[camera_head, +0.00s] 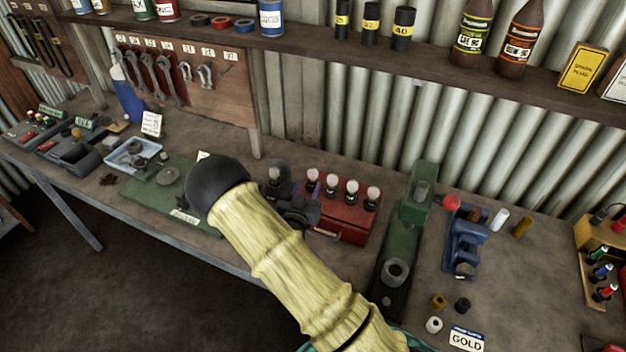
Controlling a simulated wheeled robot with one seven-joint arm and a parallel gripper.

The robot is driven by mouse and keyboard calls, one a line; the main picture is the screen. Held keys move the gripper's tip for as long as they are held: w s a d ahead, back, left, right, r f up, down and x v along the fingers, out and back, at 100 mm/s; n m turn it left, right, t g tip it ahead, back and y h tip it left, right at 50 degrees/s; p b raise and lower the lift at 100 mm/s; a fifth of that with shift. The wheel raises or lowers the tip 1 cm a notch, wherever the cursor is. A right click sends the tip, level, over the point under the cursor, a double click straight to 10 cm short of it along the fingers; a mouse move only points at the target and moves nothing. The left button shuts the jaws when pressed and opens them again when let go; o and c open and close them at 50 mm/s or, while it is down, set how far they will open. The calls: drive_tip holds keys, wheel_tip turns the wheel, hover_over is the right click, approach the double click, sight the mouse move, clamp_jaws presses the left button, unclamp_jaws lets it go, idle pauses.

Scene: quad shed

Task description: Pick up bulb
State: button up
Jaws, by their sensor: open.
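Several bulbs with pale round tops and dark bases stand upright in a row on a red box (345,229) on the workbench; one is this bulb (351,190). A dark shape just left of the red box looks like my gripper (292,208). It is open, but its fingers are small and hard to make out. A greyer round top (275,175) shows beside it; I cannot tell whether it is another bulb or whether the gripper touches it. My yellowish arm and its black joint cover part of the bench left of the box.
A green press-like tool (410,215) stands right of the red box, then a blue tool with a red knob (466,236). A "GOLD" card (467,340) lies in front. A shelf (420,60) with bottles and cans runs above. A blue tray (133,155) sits left.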

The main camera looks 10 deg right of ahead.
sight(311, 180)
drive_tip(key=shift+w+d+r+p, duration=0.1)
drive_tip(key=shift+w+r+p, duration=0.15)
drive_tip(key=shift+w+p, duration=0.05)
drive_tip(key=p+x, duration=0.2)
drive_tip(key=x, duration=0.2)
drive_tip(key=shift+d, duration=0.3)
drive_tip(key=shift+s+a+r, duration=0.1)
drive_tip(key=shift+s, duration=0.05)
drive_tip(key=shift+c, duration=0.2)
drive_tip(key=c, duration=0.7)
